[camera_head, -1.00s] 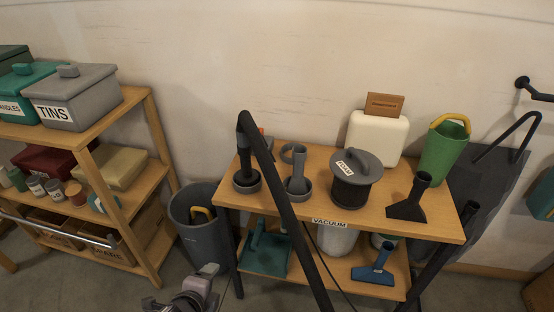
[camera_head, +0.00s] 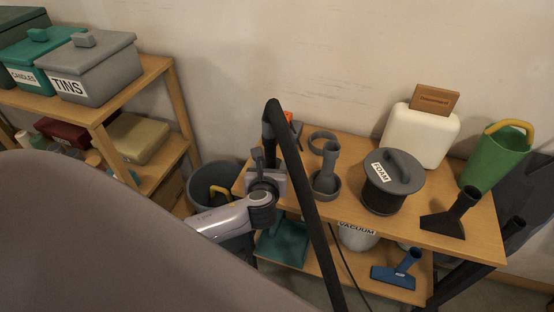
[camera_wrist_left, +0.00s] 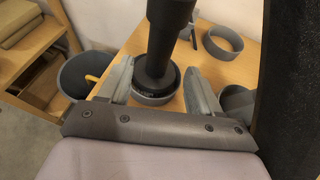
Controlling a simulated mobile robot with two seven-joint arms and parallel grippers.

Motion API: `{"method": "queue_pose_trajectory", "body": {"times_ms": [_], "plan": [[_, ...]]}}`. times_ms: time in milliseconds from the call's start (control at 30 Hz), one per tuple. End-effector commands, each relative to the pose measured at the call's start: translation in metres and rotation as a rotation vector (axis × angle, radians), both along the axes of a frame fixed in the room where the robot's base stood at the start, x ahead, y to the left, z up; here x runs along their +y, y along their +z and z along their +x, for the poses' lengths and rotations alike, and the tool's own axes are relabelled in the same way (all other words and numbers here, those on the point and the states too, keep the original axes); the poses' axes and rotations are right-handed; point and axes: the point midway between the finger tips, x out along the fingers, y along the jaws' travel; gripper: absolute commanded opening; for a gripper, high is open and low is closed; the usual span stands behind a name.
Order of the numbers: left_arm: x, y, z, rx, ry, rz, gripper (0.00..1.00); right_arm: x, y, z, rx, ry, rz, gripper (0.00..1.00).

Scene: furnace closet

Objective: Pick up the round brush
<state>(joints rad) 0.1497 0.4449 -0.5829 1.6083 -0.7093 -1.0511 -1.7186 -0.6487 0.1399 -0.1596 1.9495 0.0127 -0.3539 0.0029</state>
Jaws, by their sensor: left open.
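The round brush, a dark upright nozzle with a round bristled foot, stands on the left end of the wooden shelf top. In the left wrist view the round brush (camera_wrist_left: 157,62) rises between the two fingers, its foot in a grey ring. In the head view only its dark neck (camera_head: 268,130) shows; my gripper hides the foot. My left gripper (camera_head: 264,170) is open, one finger on each side of the brush. In the left wrist view the gripper (camera_wrist_left: 160,88) shows gaps beside the neck; I cannot tell whether it touches. My right gripper is out of view.
A black tube (camera_head: 300,185) slants close to the right of my left gripper. A grey bin (camera_head: 212,180) stands left of the shelf.

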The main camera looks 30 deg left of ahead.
Motion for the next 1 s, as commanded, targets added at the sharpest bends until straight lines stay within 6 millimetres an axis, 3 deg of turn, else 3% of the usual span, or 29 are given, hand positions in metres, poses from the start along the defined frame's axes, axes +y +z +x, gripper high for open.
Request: {"method": "queue_pose_trajectory", "body": {"times_ms": [500,900,1000], "plan": [[0.026,-0.017,0.045,-0.002,0.002,-0.005,0.64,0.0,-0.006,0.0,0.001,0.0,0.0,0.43],[0.03,-0.02,0.052,-0.001,0.0,-0.006,0.64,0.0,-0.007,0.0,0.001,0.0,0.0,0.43],[0.03,-0.02,0.052,-0.001,0.001,-0.006,0.31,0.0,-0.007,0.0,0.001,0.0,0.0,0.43]]}}
